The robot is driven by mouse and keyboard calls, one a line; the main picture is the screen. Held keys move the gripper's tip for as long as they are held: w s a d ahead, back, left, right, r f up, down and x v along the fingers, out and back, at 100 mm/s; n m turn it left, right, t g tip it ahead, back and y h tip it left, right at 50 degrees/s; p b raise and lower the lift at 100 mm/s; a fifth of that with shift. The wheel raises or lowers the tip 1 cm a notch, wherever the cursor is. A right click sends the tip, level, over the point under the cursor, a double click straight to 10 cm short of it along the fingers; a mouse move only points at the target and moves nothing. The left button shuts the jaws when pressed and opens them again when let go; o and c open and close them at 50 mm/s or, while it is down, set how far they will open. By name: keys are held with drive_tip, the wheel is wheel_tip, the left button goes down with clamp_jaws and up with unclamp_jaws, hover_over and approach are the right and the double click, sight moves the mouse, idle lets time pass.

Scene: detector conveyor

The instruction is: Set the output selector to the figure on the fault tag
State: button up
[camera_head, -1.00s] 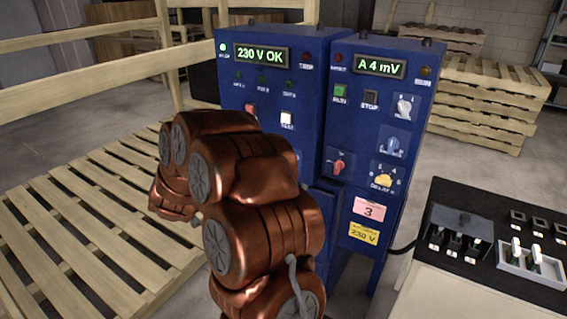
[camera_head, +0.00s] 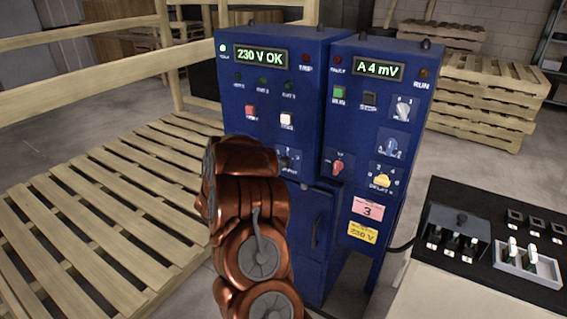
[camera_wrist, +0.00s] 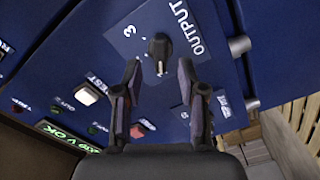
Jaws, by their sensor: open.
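The output selector is a black knob (camera_wrist: 160,48) on a blue plate marked OUTPUT in the wrist view, with a 3 printed beside it. A pale mark shows on the knob's lower side in that view; other figures are hard to read. In the head view the selector (camera_head: 287,162) is small, low on the left cabinet's face. The fault tag (camera_head: 367,211) is pink and shows 3, on the right cabinet. My gripper (camera_wrist: 159,68) is open and empty, its two fingers pointing toward the knob from either side, seemingly short of it. My arm hides the gripper in the head view.
The left cabinet's display (camera_head: 261,57) reads 230 V OK. Red (camera_head: 250,111) and white (camera_head: 287,119) buttons sit above the selector. The right cabinet (camera_head: 352,120) carries other knobs and a yellow 230 V tag (camera_head: 362,232). A bench with switches (camera_head: 462,235) stands right, pallets left.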

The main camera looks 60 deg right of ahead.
sight(285, 162)
drive_tip(key=shift+w+d+p, duration=0.15)
drive_tip(key=shift+d+p, duration=0.45)
drive_tip(key=shift+d, duration=1.95)
clamp_jaws()
